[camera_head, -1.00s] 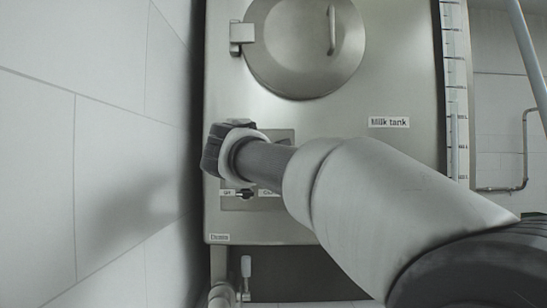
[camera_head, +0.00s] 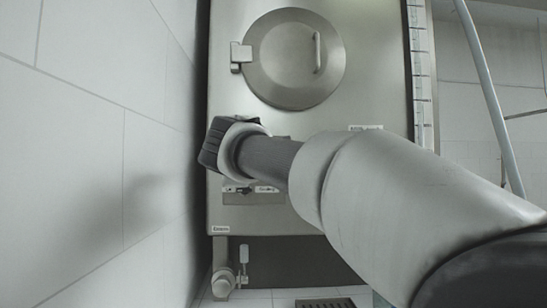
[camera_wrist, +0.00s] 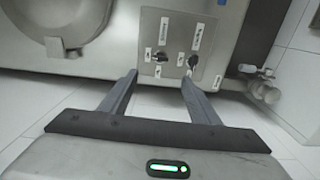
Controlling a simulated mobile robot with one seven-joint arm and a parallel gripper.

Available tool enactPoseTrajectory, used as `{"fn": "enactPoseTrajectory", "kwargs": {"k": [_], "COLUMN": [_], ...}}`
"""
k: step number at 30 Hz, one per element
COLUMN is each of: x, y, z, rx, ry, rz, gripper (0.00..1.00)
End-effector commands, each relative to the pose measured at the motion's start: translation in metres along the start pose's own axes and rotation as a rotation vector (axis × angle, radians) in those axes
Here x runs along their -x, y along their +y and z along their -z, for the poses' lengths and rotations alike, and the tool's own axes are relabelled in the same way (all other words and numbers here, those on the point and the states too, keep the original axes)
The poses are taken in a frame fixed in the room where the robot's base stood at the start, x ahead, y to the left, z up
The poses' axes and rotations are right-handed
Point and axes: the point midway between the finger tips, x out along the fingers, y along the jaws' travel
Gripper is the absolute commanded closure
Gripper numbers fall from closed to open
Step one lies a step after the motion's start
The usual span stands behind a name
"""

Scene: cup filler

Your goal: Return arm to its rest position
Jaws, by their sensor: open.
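My arm reaches up and left across the head view from the lower right. My gripper (camera_wrist: 158,88) is open in the wrist view, with its two fingers apart and nothing between them. In the wrist view the fingers point toward a control panel (camera_wrist: 178,60) with two dark knobs (camera_wrist: 160,56) on the steel milk tank (camera_wrist: 110,60). The fingertips look short of the panel, but I cannot tell the exact gap. In the head view the wrist hides most of the panel, and the fingers are not seen.
The milk tank (camera_head: 380,60) has a round hatch (camera_head: 294,60) with a handle. A tiled wall (camera_head: 90,130) stands close on the left. A valve with a pipe (camera_head: 228,275) sits under the tank, above a floor grate (camera_head: 325,305). A slanted pipe (camera_head: 490,95) is at right.

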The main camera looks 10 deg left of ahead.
Motion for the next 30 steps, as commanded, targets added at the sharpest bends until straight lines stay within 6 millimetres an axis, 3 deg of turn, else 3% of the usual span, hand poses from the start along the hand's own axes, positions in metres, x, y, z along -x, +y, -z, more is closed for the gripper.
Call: {"fn": "enactPoseTrajectory", "kwargs": {"k": [17, 20, 23, 26, 30], "x": [0.000, 0.003, 0.014, 0.038, 0.091], "y": [-0.001, -0.005, -0.020, -0.051, -0.110], "z": [-0.002, -0.013, -0.048, -0.101, -0.176], "rx": [0.000, -0.019, -0.087, -0.208, -0.421], "ry": [-0.001, -0.018, -0.072, -0.164, -0.324], "rz": [0.001, 0.017, 0.070, 0.157, 0.289], "gripper": [0.44, 0.44, 0.44, 0.44, 0.44]}}
